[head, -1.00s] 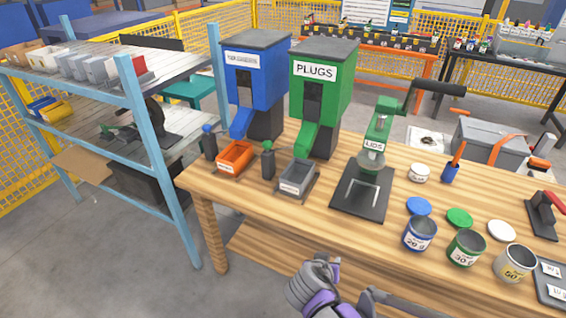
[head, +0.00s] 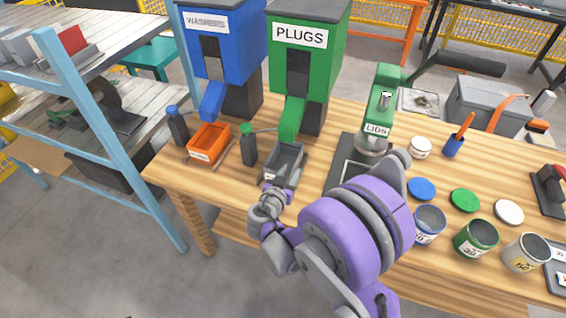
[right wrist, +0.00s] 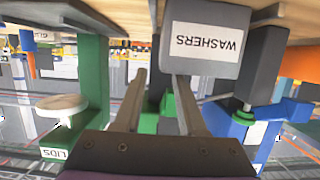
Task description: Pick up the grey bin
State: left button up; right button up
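The grey bin (head: 296,172) sits on the wooden table below the green PLUGS dispenser (head: 302,75). In the right wrist view, which is upside down, the grey bin (right wrist: 215,14) shows close up with a WASHERS label on its face. My right gripper (head: 268,200) is at the near end of the bin, low by the table's front edge. Its two fingers (right wrist: 160,75) are apart in the right wrist view, with nothing clearly held between them. One fingertip overlaps the bin's edge in the picture; contact cannot be told. My left gripper is not in view.
An orange bin (head: 208,142) stands left of the grey bin, under the blue WASHERS dispenser (head: 222,50). A green-capped bottle (head: 249,148) stands between the bins. The green LIDS press (head: 379,110) and several cans are to the right. A blue-framed shelf (head: 105,130) is at left.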

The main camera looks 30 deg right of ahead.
aim_at(297, 160)
jog(key=x, duration=0.8)
jog(key=shift+a, duration=0.1)
grip_shut()
dwell(1.2)
